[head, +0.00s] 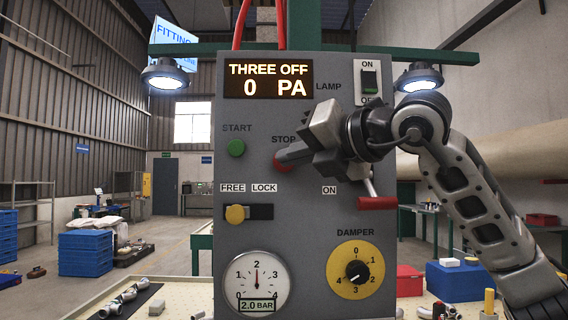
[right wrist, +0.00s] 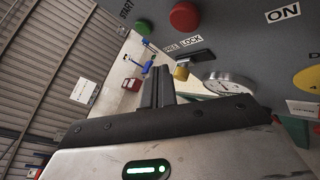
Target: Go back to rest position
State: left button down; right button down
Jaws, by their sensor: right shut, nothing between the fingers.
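My right gripper (head: 287,156) is in front of the grey control panel (head: 300,215), its shut fingertips overlapping the red STOP button (head: 283,165) in the head view. In the right wrist view the shut, empty fingers (right wrist: 158,82) show a gap in the picture to the red button (right wrist: 185,16), so contact cannot be confirmed. The green START button (head: 236,148) is left of the gripper. The panel display (head: 268,79) reads "THREE OFF 0 PA". My left gripper is not in view.
A yellow slider knob (head: 236,214) sits at the FREE side. A red-handled lever (head: 377,203) juts out under my right wrist. A gauge (head: 256,282) and a yellow damper dial (head: 355,270) are lower. Blue crates (head: 85,253) stand left on the floor.

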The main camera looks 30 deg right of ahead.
dwell(0.7)
jog(key=w+a+f+g+y+p, duration=0.2)
jog(key=a+f+g+y, duration=0.5)
jog(key=a+f+y, duration=1.2)
jog(key=s+d+f+m+t+h, duration=0.15)
jog(key=f+m+t+h, duration=0.25)
jog(key=f+m+h, duration=0.75)
jog(key=s+d+f+m+t+h, duration=0.15)
jog(key=f+m+t+h, duration=0.35)
jog(key=f+m, duration=1)
jog(key=s+f+m+g+h, duration=0.1)
jog(key=s+f+g+h, duration=0.1)
jog(key=s+f+g, duration=0.2)
jog(key=s+d+f+m+g+h, duration=0.1)
jog(key=s+f+g, duration=0.2)
jog(key=s+f, duration=0.8)
notch_tip(320, 180, down, 6)
jog(key=shift+s+d+f+g+h, duration=0.1)
jog(key=shift+s+d+g+h, duration=0.1)
jog(key=shift+g+h, duration=0.2)
